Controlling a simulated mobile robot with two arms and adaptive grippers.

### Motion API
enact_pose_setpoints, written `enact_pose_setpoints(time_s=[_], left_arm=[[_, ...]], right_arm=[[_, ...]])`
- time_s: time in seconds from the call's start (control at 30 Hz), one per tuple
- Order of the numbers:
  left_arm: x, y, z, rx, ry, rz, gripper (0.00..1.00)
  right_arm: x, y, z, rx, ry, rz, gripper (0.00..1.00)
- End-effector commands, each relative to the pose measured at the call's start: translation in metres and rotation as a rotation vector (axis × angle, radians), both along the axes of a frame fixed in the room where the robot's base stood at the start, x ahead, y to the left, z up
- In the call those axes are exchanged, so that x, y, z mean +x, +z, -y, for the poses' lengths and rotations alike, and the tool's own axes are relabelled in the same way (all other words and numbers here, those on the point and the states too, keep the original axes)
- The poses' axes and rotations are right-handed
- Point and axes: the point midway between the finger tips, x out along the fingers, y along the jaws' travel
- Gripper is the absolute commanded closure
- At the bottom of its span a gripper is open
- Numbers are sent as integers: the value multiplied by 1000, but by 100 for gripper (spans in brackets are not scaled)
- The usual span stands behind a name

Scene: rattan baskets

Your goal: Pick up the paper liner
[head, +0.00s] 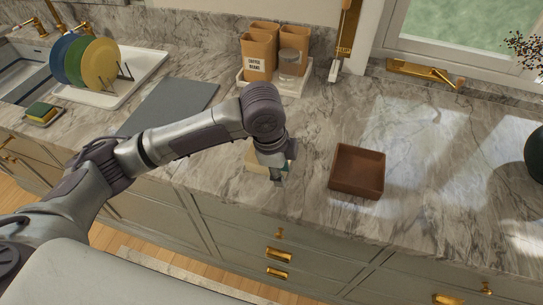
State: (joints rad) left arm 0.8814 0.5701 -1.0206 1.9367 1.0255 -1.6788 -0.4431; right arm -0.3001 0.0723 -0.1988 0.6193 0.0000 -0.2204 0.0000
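A small pale cream and greenish thing (255,164) lies on the marble counter near its front edge. It may be the paper liner, but my gripper covers much of it. My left gripper (277,177) points down over its right part. I cannot tell whether the fingers touch it or how wide they are apart. A square brown open-topped basket (344,190) stands just to the right, apart from the gripper, and looks empty. My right gripper is not in view.
A grey mat (185,100) lies behind my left arm. Orange-brown canisters (258,62) and a glass jar (289,68) stand on a tray at the back. A white dish rack tray (140,82) holds plates at left. The counter right of the basket is clear up to a dark vase (537,155).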

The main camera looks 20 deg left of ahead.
Motion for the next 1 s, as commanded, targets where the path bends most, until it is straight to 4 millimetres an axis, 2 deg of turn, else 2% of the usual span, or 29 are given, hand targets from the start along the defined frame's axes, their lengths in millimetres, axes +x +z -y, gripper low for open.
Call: enact_pose_setpoints(time_s=[0.03, 0.13, 0.23, 0.37, 0.47, 0.7, 0.83, 1.0], left_arm=[[14, 14, -16, 48, -12, 4, 68], [28, 32, -39, 107, -30, -13, 68], [37, 46, -55, 141, -34, -27, 68], [41, 50, -63, 157, -36, -39, 68], [42, 38, -64, 159, -36, -45, 68], [45, -9, -64, 158, -35, -43, 68], [47, -25, -63, 157, -35, -41, 68], [48, -35, -62, 157, -37, -40, 68]], right_arm=[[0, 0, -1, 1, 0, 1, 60], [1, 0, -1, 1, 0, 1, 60], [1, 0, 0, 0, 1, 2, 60], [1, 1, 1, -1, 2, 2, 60], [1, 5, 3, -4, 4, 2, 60], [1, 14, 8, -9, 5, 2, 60], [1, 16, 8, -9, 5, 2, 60], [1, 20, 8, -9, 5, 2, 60]])
